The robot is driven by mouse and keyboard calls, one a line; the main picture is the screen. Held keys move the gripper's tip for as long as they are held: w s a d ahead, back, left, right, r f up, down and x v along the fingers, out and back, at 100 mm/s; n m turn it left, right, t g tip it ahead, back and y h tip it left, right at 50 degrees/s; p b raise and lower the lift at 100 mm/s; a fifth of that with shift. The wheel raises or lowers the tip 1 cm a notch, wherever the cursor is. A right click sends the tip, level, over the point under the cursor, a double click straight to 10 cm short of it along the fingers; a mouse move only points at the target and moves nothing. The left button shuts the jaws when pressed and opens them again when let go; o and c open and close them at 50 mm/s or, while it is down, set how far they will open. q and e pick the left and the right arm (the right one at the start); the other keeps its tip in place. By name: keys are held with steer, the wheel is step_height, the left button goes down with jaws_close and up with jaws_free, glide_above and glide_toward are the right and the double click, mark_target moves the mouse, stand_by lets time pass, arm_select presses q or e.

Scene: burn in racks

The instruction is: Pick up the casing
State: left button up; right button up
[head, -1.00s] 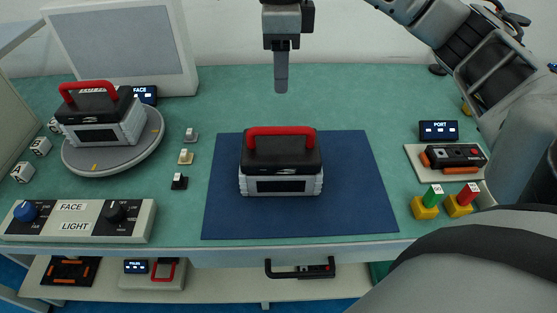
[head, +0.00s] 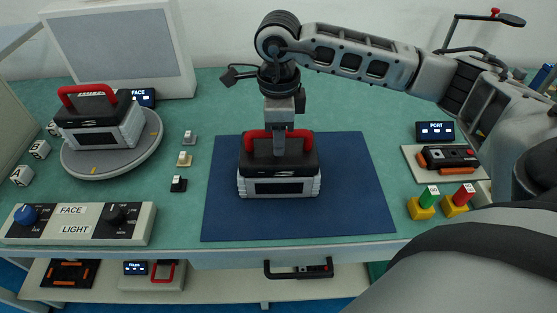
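A casing (head: 279,187) stands upright on the dark blue mat (head: 345,215) in the middle of the table. It has a white body, a black top and a red carry handle (head: 257,134). My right gripper (head: 279,150) points down over the casing, its fingers in front of the middle of the red handle. I see only one flat side of the fingers, so whether they are open or shut on the handle cannot be told. A second, like casing (head: 100,125) with a red handle stands on the round grey turntable (head: 72,158) at the left. My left gripper is not in view.
A FACE and LIGHT knob panel (head: 78,222) lies at the front left. Small switches (head: 184,159) stand between turntable and mat. At the right are a PORT display (head: 435,131), an orange-black device (head: 447,157) and green and red buttons (head: 428,198). A grey screen (head: 118,45) stands behind.

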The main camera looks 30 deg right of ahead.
jaws_close()
steer(key=shift+r, duration=0.1)
stand_by(1.3)
